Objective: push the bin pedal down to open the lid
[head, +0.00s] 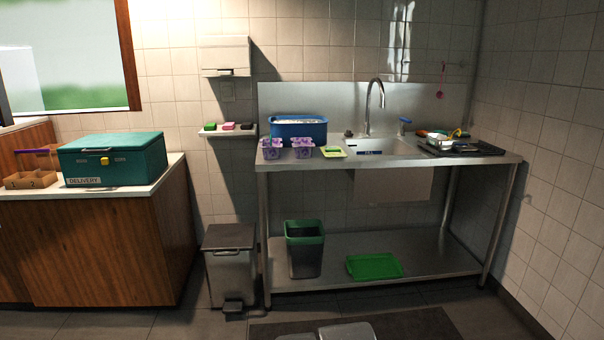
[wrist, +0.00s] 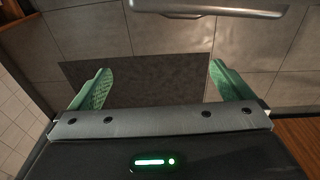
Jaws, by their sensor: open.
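The pedal bin (head: 231,262) is a dark grey box on the floor, between the wooden counter and the steel sink table. Its flat lid (head: 229,236) is closed. Its pedal (head: 234,304) sticks out low at the front, near the floor. My gripper (wrist: 158,85) shows in the wrist view with its two green fingers spread wide and nothing between them. It faces the tiled floor and a dark mat. The head view does not show the gripper. I cannot make out the bin in the wrist view.
The steel sink table (head: 455,257) stands right of the bin, with a green-rimmed bucket (head: 305,256) and a green tray (head: 375,267) on its lower shelf. The wooden counter (head: 110,250) stands to the left. A dark mat (head: 410,325) lies on the floor in front.

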